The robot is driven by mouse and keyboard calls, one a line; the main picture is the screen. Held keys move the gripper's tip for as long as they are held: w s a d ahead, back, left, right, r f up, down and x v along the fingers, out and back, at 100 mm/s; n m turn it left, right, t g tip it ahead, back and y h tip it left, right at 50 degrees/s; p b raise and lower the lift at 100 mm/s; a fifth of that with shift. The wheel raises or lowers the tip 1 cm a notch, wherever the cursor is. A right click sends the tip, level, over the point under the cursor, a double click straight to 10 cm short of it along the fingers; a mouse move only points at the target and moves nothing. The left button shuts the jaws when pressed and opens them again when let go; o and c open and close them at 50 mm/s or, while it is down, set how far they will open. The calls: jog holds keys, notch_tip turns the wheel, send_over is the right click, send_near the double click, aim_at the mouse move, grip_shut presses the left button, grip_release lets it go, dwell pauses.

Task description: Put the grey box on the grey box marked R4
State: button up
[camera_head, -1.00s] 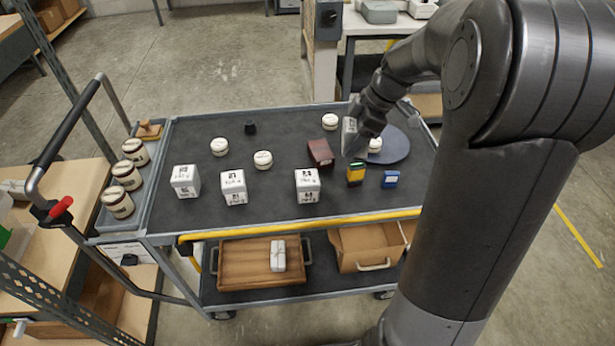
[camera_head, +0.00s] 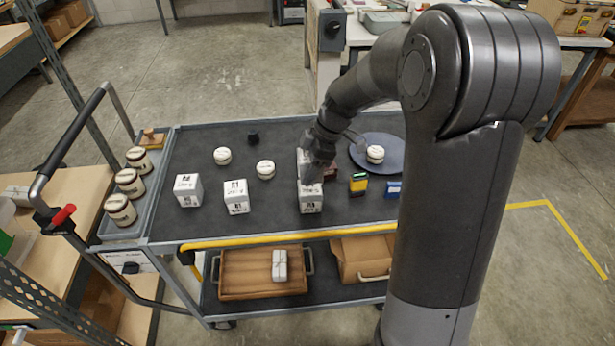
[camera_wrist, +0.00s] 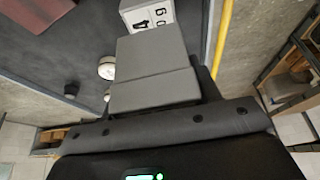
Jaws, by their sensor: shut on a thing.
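My gripper (camera_head: 314,168) is shut on a grey box (camera_head: 303,157), which is partly hidden behind the gripper in the head view. In the wrist view the held grey box (camera_wrist: 155,72) fills the middle as a plain grey block. Just beyond it in that view is a pale grey box (camera_wrist: 150,14) with a black "4" on its label. In the head view a labelled grey box (camera_head: 311,201) stands at the cart's front edge, right under my gripper. I cannot tell whether the held box touches it. Its marking is too small to read there.
Two similar labelled boxes, a left one (camera_head: 188,191) and a middle one (camera_head: 236,197), stand on the cart top (camera_head: 270,215). A yellow-black item (camera_head: 358,184), a blue item (camera_head: 394,189) and a blue round plate (camera_head: 393,145) lie to the right. White round pieces are scattered behind.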

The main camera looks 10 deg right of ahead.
jog(key=shift+f, duration=2)
jog(key=o, duration=1.4)
jog(key=shift+f, duration=0.15)
jog(key=shift+o, duration=0.2)
jog(key=v, duration=1.2)
jog(key=s+d+r+m+t+h, duration=0.1)
jog(key=s+r+m, duration=0.3)
jog(key=s+m, duration=0.5)
jog(key=s+d+r+m+t+h, duration=0.2)
jog(key=s+m, duration=0.7)
jog(key=s, duration=0.7)
jog(key=r+t+h, duration=0.1)
jog(key=t, duration=0.1)
jog(key=shift+r+t, duration=0.3)
jog(key=shift+r, duration=0.1)
